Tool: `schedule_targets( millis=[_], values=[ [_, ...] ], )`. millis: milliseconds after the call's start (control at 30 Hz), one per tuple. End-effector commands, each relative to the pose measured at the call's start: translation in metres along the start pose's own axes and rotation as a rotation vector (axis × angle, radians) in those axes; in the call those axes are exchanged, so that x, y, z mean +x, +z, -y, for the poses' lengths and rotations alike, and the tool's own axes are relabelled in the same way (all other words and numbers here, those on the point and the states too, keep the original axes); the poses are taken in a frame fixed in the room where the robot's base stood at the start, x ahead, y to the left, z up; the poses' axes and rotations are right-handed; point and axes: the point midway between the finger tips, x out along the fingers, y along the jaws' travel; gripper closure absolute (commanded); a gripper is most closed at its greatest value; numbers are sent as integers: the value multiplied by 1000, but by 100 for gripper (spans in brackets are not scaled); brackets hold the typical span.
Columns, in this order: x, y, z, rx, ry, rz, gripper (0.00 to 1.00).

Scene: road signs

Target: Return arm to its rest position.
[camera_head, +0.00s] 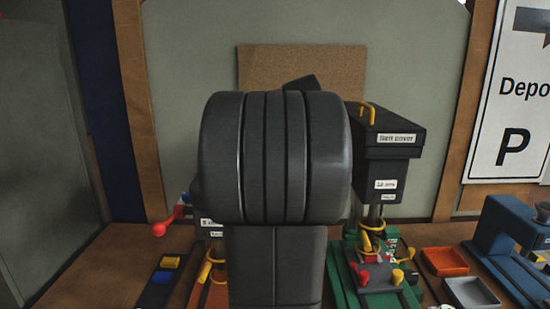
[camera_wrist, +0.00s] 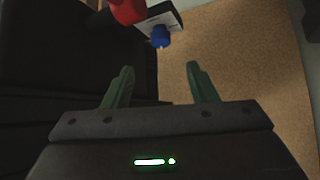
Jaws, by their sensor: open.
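My arm fills the middle of the head view and hides much of the bench behind it; my gripper itself is not visible there. In the wrist view my gripper (camera_wrist: 160,82) shows two green fingers, spread apart with nothing between them. Beyond the fingertips is a small part with a red knob (camera_wrist: 128,10) and a blue knob (camera_wrist: 160,37), apart from the fingers. A brown cork-like surface (camera_wrist: 240,60) lies on the right of the wrist view, and a dark surface on the left.
A black box with labels and a yellow handle (camera_head: 393,140) stands right of my arm, above a green fixture (camera_head: 375,290). An orange tray (camera_head: 445,262) and a grey tray (camera_head: 472,293) lie to its right, then a blue machine (camera_head: 510,235). A red ball knob (camera_head: 159,230) sticks out at left.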

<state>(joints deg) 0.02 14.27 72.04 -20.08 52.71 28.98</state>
Motion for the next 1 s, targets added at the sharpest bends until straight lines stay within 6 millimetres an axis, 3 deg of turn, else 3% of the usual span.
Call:
schedule_targets(
  millis=[533,1000],
  values=[
    [104,3,1,16,19,4,48],
    [106,3,6,241,242,1,48]
  ],
)
